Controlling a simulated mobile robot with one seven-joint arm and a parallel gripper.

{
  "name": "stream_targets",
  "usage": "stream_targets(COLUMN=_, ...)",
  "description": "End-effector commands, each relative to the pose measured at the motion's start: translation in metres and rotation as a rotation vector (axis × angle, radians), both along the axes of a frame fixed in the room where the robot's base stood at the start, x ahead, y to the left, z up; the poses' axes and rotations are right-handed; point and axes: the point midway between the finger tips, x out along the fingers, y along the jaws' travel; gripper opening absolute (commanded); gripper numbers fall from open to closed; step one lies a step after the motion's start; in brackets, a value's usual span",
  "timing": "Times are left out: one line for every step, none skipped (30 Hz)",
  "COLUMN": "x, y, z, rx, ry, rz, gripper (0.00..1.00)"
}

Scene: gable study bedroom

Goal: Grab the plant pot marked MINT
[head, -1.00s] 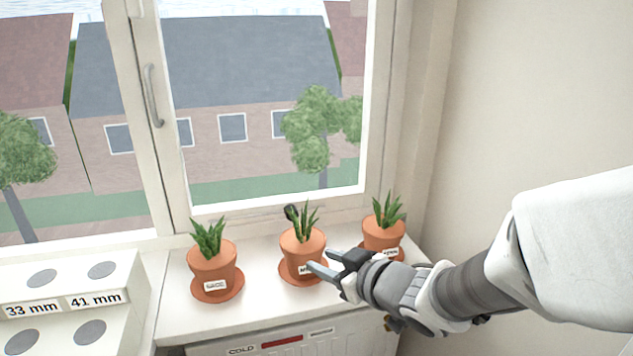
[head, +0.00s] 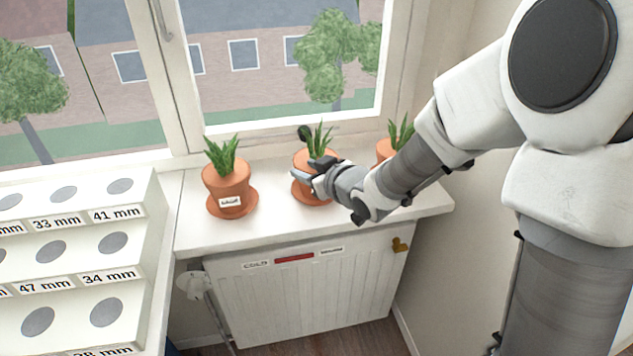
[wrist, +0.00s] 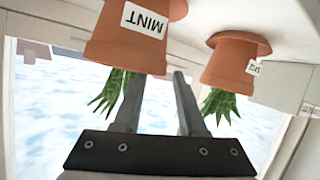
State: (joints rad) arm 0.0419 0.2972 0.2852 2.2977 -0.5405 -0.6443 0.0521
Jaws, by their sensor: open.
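The terracotta pot marked MINT (wrist: 135,35) shows upside down at the upper left of the wrist view, its label readable and its green leaves below. It appears to be the middle pot (head: 303,160) on the sill in the head view, where my gripper partly covers it and its label. My gripper (head: 312,169) is in front of this pot at its right side, empty. In the wrist view its fingers (wrist: 164,76) are apart, the left one by the MINT pot's rim and leaves. Contact cannot be told.
A left pot (head: 226,181) with an unclear label also shows in the wrist view (wrist: 230,62). A right pot (head: 384,150) is partly behind my arm. A white holed rack (head: 80,230) stands left. A radiator (head: 310,290) is under the sill (head: 270,228); the window is behind.

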Motion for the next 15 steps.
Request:
stream_targets(x=0.006, y=0.006, z=-0.006, rx=0.001, ry=0.000, rz=0.002, gripper=0.41)
stream_targets(x=0.009, y=0.008, z=-0.007, rx=0.002, ry=0.000, rz=0.002, gripper=0.41)
stream_targets(x=0.012, y=0.010, z=-0.008, rx=0.002, ry=0.000, rz=0.001, gripper=0.41)
stream_targets(x=0.014, y=0.011, z=-0.009, rx=0.002, ry=0.000, rz=0.001, gripper=0.41)
stream_targets(x=0.016, y=0.012, z=-0.010, rx=0.001, ry=0.001, rz=0.001, gripper=0.41)
stream_targets(x=0.018, y=0.013, z=-0.010, rx=0.000, ry=0.000, rz=0.001, gripper=0.41)
stream_targets(x=0.019, y=0.014, z=-0.010, rx=0.000, ry=0.000, rz=0.000, gripper=0.41)
stream_targets(x=0.019, y=0.014, z=-0.010, rx=0.000, ry=0.000, rz=0.000, gripper=0.41)
stream_targets(x=0.019, y=0.014, z=-0.010, rx=0.000, ry=0.000, rz=0.000, gripper=0.41)
stream_targets(x=0.019, y=0.014, z=-0.010, rx=0.000, ry=0.000, rz=0.000, gripper=0.41)
stream_targets(x=0.019, y=0.014, z=-0.010, rx=0.000, ry=0.000, rz=0.000, gripper=0.41)
stream_targets(x=0.019, y=0.014, z=-0.010, rx=0.000, ry=0.000, rz=0.000, gripper=0.41)
stream_targets(x=0.019, y=0.014, z=-0.010, rx=0.000, ry=0.000, rz=0.000, gripper=0.41)
stream_targets(x=0.019, y=0.014, z=-0.010, rx=0.000, ry=0.000, rz=0.000, gripper=0.37)
stream_targets(x=0.019, y=0.014, z=-0.010, rx=0.000, ry=0.000, rz=0.000, gripper=0.30)
